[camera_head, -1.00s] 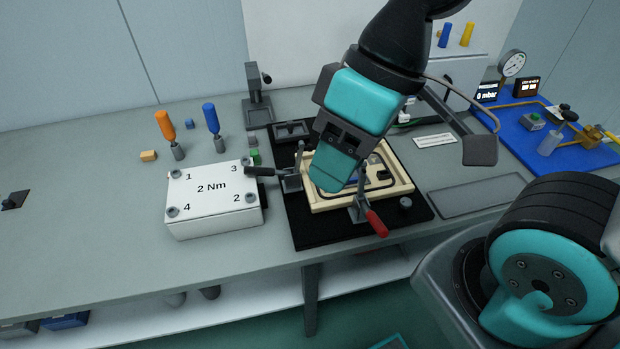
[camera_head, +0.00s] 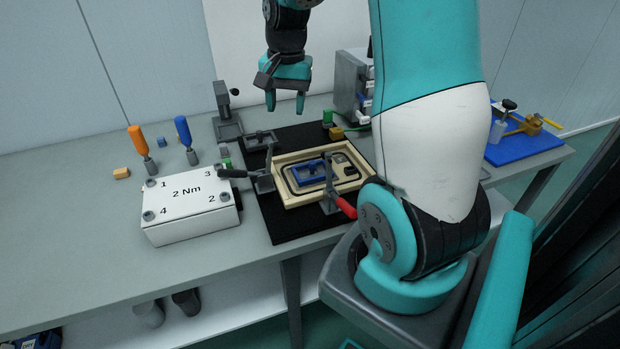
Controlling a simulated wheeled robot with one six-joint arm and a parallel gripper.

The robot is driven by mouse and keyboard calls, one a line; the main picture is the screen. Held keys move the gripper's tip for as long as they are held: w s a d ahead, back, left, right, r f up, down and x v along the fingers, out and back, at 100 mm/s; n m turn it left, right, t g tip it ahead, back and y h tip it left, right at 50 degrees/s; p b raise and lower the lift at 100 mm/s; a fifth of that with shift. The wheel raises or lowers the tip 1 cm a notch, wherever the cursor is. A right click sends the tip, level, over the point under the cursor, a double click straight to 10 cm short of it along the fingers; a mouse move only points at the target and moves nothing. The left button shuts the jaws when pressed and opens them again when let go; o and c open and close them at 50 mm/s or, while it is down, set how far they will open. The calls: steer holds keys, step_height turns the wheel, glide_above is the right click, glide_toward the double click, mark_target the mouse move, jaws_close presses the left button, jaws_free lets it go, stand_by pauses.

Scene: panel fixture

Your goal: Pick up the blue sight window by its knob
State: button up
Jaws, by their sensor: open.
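The blue sight window (camera_head: 308,173) is a small blue frame lying inside the cream tray-like panel (camera_head: 352,183) on the black mat. Its knob is too small to make out clearly. My gripper (camera_head: 285,101) hangs with its two teal fingers pointing down and apart, empty. In the picture it is above and behind the panel, clear of the window. A clamp with a black handle (camera_head: 233,173) stands at the panel's left side. A clamp with a red handle (camera_head: 346,207) stands at its front.
A white box marked 2 Nm (camera_head: 190,212) sits left of the mat. An orange-handled driver (camera_head: 138,140) and a blue-handled driver (camera_head: 184,131) stand behind it. A grey post stand (camera_head: 226,120) is at the back.

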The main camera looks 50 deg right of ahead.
steer(key=s+d+f+m, duration=0.2)
steer(key=d+f+m, duration=0.15)
steer(key=d, duration=0.35)
glide_above(312, 162)
step_height(312, 162, down, 10)
steer(key=shift+f+p, duration=0.1)
steer(key=shift+p, duration=0.2)
steer(key=shift+d+f+p, duration=0.1)
steer(key=shift+f+p, duration=0.5)
steer(key=shift+f, duration=2.5)
steer(key=shift+c, duration=0.2)
jaws_close()
